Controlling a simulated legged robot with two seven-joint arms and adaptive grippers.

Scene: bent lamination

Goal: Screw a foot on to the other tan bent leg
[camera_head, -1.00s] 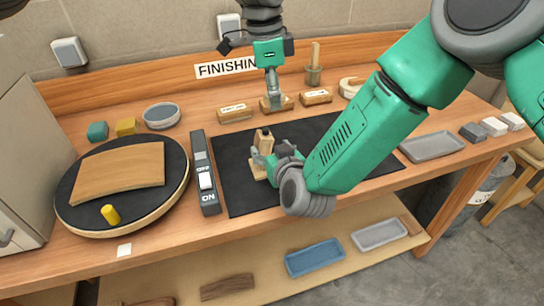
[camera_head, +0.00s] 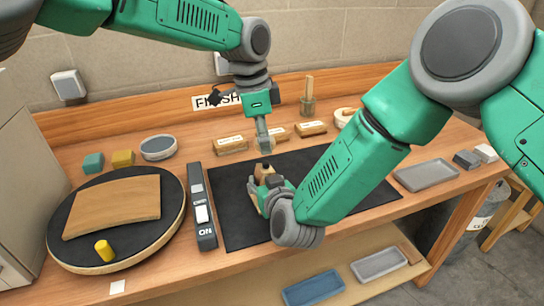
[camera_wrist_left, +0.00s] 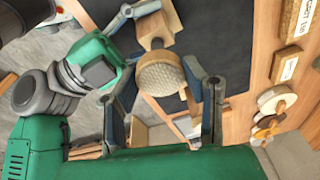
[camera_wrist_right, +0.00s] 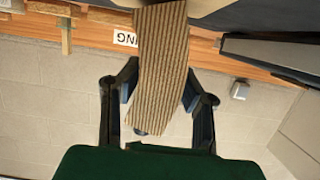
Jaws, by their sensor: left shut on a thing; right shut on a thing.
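My left gripper (camera_head: 265,146) points down over the black mat, just above my right gripper (camera_head: 260,186). In the left wrist view it is shut on a round tan foot (camera_wrist_left: 161,76) with a knurled face. My right gripper is shut on a tan bent leg, whose striped layered side shows in the right wrist view (camera_wrist_right: 160,62). The leg's end (camera_wrist_left: 158,26) is close to the foot in the left wrist view, with a small dark part between them. I cannot tell whether they touch. In the head view the foot is mostly hidden by the left fingers.
A grey switch bar (camera_head: 201,207) stands beside the black mat (camera_head: 232,222). Labelled wooden blocks (camera_head: 232,144) line the back. A grey tray (camera_head: 425,175) lies at right.

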